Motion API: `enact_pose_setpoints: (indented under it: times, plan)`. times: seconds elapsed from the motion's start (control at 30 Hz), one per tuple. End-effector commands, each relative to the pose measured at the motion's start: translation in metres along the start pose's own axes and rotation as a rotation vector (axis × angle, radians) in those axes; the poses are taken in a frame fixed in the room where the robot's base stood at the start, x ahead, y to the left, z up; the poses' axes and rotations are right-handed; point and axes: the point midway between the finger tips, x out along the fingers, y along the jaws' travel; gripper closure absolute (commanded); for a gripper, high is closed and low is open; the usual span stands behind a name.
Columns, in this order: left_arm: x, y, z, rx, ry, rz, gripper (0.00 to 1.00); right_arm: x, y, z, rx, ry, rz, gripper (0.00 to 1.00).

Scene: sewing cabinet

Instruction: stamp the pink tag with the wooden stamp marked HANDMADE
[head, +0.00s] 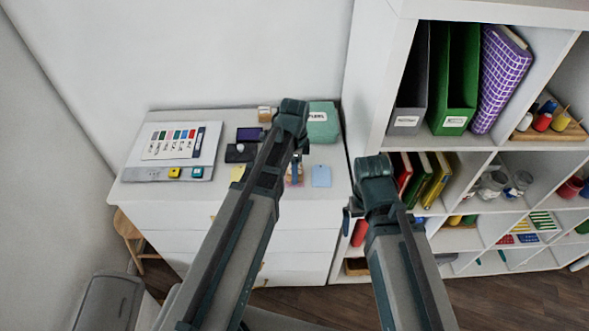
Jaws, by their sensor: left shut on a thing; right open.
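My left gripper (297,168) reaches over the white cabinet top and points down. It is shut on a small, mostly hidden thing that looks like the wooden stamp; its marking cannot be read. The pink tag (289,182) lies right under this gripper and is largely covered by it. I cannot tell whether the stamp touches the tag. A yellow tag (237,173) lies to the left, partly behind my arm, and a blue tag (321,176) to the right. A dark ink pad (238,153) lies open with a purple-faced lid (249,134). My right gripper (347,222) is open and empty, beside the cabinet.
A green box (324,121) with a white label stands at the cabinet's back right. A small wooden-and-white item (266,114) is at the back. A board with colour samples (172,142) fills the left. A white shelf unit (376,70) stands close on the right.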

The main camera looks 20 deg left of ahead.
Motion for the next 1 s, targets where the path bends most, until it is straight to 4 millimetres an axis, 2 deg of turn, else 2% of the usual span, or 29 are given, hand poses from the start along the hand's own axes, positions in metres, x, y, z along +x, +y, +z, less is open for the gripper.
enact_pose_setpoints:
  times: [0.47, 1.0]
  plan:
    - [-0.003, 0.0, 0.0, 0.0, 0.0, 0.0, 0.94, -0.003, 0.0, 0.0, 0.0, 0.0, 0.0, 0.0]
    - [-0.033, 0.0, 0.0, 0.0, 0.0, 0.0, 0.94, -0.033, 0.003, 0.002, -0.001, 0.0, 0.0, 0.0]
